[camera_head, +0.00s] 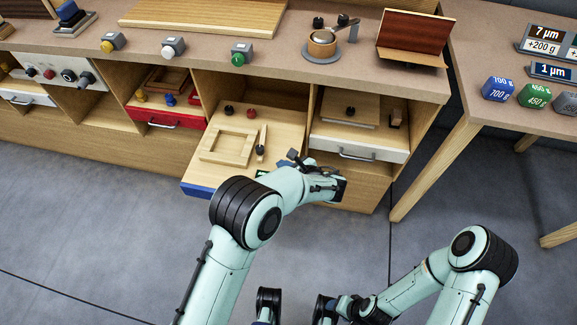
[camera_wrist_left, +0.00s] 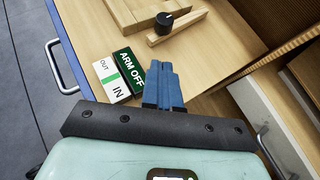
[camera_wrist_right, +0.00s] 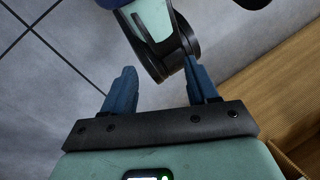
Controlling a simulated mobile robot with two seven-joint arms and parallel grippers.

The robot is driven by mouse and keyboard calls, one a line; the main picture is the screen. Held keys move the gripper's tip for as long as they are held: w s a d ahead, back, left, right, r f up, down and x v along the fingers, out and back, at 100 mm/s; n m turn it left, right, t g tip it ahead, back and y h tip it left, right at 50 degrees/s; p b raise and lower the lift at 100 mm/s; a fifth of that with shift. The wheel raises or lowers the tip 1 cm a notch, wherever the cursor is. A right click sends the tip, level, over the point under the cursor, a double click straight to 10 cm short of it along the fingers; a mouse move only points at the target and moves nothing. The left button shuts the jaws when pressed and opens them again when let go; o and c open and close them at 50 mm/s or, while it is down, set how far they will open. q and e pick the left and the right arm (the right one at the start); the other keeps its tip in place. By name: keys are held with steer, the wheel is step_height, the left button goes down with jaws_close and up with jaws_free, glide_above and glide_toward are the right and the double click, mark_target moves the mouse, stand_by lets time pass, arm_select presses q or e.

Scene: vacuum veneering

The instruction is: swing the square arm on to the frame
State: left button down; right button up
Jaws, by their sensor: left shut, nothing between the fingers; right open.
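The square arm (camera_head: 262,139) is a slim wooden strip with a black knob, lying on the pulled-out board beside the square wooden frame (camera_head: 250,149). The left wrist view shows the arm (camera_wrist_left: 184,25) with its knob and a corner of the frame (camera_wrist_left: 118,12); the arm is to the right of the frame, with a gap between. My left gripper (camera_wrist_left: 162,66) is shut and empty, just short of the arm, apart from it. My right gripper (camera_wrist_right: 160,70) is open and empty, low and away from the board.
A green ARM OFF sign (camera_wrist_left: 122,72) and an OUT/IN sign (camera_wrist_left: 111,79) lie by my left fingers. The board has a blue front edge (camera_head: 197,190). A white drawer (camera_head: 357,147) is to its right, a red drawer (camera_head: 165,119) to its left. Open floor lies in front.

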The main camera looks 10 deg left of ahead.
mark_target(258, 152)
arm_select(q)
steer(key=x, duration=0.5)
steer(key=r+b+x, duration=0.1)
steer(key=x, duration=0.1)
steer(key=shift+w+a, duration=0.3)
steer(key=shift+a, duration=0.15)
steer(key=shift+w+a, duration=0.35)
steer(key=shift+a, duration=0.05)
arm_select(e)
steer(key=shift+w+d+f+t, duration=0.25)
steer(key=shift+w+f, duration=0.15)
steer(key=shift+w, duration=0.15)
steer(key=shift+w+d+f+t, duration=0.15)
steer(key=shift+w+d+f, duration=0.1)
steer(key=shift+w+f, duration=0.25)
steer(key=shift+r, duration=0.1)
arm_select(q)
steer(key=shift+s+a, duration=0.2)
steer(key=shift+a, duration=0.55)
steer(key=shift+s+a, duration=0.1)
steer(key=shift+a, duration=0.3)
arm_select(e)
steer(key=shift+s+a+r, duration=0.2)
steer(key=shift+s+r, duration=0.05)
steer(key=shift+s, duration=0.1)
arm_select(q)
steer(key=shift+d, duration=0.1)
